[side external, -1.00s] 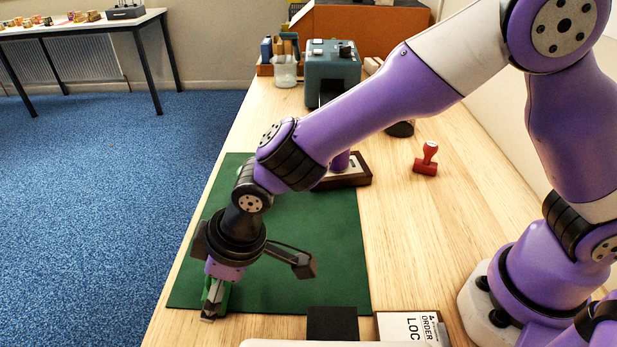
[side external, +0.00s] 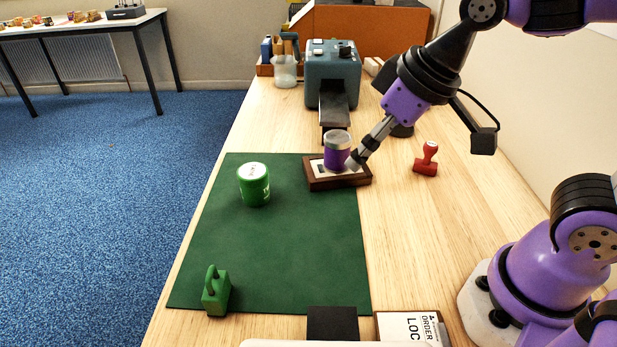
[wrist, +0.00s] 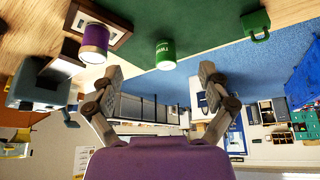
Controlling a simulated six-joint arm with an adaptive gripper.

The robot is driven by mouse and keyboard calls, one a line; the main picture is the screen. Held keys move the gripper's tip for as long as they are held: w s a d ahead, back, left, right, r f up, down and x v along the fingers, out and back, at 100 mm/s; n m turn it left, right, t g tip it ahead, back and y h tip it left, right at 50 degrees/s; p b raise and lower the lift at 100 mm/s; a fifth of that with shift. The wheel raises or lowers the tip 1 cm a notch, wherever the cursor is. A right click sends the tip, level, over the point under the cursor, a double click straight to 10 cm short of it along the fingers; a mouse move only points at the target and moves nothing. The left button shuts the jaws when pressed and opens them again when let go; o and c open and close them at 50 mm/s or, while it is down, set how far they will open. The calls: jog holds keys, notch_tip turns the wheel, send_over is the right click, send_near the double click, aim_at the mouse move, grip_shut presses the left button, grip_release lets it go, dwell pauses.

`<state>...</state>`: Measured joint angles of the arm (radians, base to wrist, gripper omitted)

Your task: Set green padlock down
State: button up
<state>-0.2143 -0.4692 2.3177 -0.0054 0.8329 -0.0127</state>
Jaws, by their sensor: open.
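The green padlock (side external: 215,291) stands upright, shackle up, at the near left corner of the green mat (side external: 290,260). It also shows in the wrist view (wrist: 256,25) at the top right. My gripper (side external: 362,158) is well away from it, up at the right by the wooden tray. In the wrist view my gripper (wrist: 158,82) has its two fingers spread wide with nothing between them. In the side view its fingertips overlap the tray's right end; whether they touch it I cannot tell.
A green tin (side external: 254,186) stands on the mat. A purple tin (side external: 337,150) stands in the wooden tray (side external: 322,183) at the mat's far right. A red stamp (side external: 426,160) is to the right. A grey machine (side external: 332,75) stands behind. The mat's middle is clear.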

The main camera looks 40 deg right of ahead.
jog(key=s+d+m+h, duration=0.1)
jog(key=s+d+m, duration=0.1)
jog(key=s+d, duration=0.2)
jog(key=shift+s+d+f+m+t, duration=0.2)
jog(key=shift+d+m+t, duration=0.1)
jog(key=shift+d, duration=0.4)
jog(key=shift+w, duration=0.1)
dwell(0.5)
